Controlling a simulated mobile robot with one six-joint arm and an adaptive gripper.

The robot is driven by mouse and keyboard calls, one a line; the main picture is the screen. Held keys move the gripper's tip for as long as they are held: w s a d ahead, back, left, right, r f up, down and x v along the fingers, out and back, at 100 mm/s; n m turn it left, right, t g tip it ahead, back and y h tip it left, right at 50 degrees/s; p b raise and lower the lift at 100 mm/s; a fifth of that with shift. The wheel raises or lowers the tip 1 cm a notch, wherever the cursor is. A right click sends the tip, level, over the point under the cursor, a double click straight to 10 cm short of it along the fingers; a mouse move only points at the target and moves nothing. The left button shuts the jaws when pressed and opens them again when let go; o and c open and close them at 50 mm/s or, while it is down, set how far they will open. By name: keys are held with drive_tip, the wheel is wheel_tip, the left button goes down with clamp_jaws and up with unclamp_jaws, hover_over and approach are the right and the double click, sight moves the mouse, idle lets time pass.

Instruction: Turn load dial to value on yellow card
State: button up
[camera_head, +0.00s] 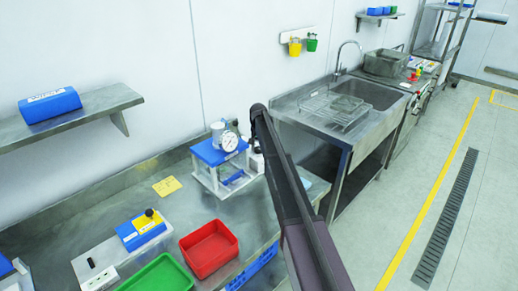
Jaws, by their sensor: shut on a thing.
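A blue-topped stand (213,149) with white legs stands on the steel bench. A round white gauge (229,142) with a dark pointer is mounted on it; its reading is too small to tell. A yellow card (167,186) lies flat on the bench to the left of the stand; its writing is not legible. My gripper (256,152) is at the right side of the stand, mostly hidden behind my dark arm. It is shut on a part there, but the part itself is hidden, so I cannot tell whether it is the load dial.
A red tray (209,249) and a green tray (158,276) are at the front of the bench. A steel sink (365,93) with a wire rack is to the right.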

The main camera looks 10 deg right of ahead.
drive_tip(key=m, duration=0.5)
drive_tip(key=shift+w+m, duration=0.15)
drive_tip(key=shift+m, duration=0.15)
idle(0.4)
drive_tip(key=o, duration=1.1)
drive_tip(key=shift+o, duration=0.2)
